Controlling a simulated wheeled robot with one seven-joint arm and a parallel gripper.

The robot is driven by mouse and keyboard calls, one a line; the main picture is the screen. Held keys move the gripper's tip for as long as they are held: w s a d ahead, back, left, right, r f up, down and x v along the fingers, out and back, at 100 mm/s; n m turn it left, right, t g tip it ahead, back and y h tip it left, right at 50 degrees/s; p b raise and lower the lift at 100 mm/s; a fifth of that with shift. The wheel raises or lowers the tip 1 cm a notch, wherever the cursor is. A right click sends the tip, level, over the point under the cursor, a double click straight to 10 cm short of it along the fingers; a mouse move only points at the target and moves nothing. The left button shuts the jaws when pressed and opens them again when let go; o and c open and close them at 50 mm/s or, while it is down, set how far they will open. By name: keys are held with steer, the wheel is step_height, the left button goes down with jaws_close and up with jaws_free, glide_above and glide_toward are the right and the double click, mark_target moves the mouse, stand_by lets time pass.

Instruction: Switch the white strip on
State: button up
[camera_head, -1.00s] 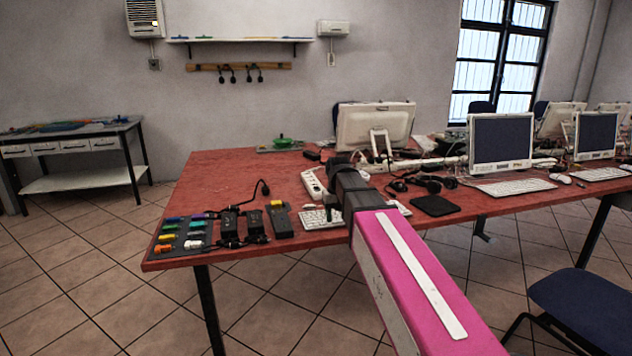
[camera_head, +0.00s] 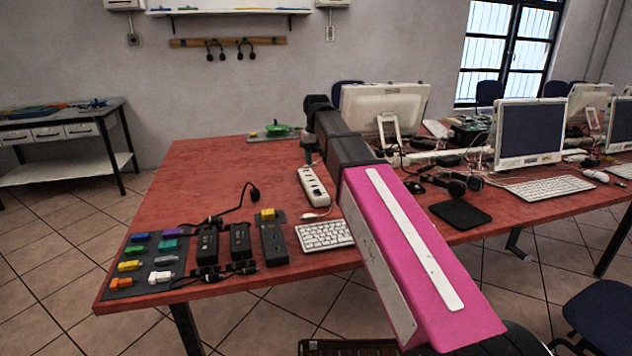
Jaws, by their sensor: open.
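The white power strip (camera_head: 314,187) lies on the red-brown table, left of my arm, with its sockets facing up. Its switch is too small to make out, so I cannot tell its state. My gripper (camera_head: 309,160) hangs down from the end of my arm near the strip's far end. It is small and dark here, looks empty, and appears above the strip. I cannot tell its exact height or whether it touches.
A white keyboard (camera_head: 325,235) lies in front of the strip. Black adapters (camera_head: 240,244) and a mat of coloured plugs (camera_head: 147,262) are at front left. A monitor (camera_head: 385,108) stands behind my arm. The table's left middle is mostly clear.

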mark_target(317, 191)
step_height(317, 191, down, 11)
steer(key=shift+r, duration=0.15)
stand_by(0.4)
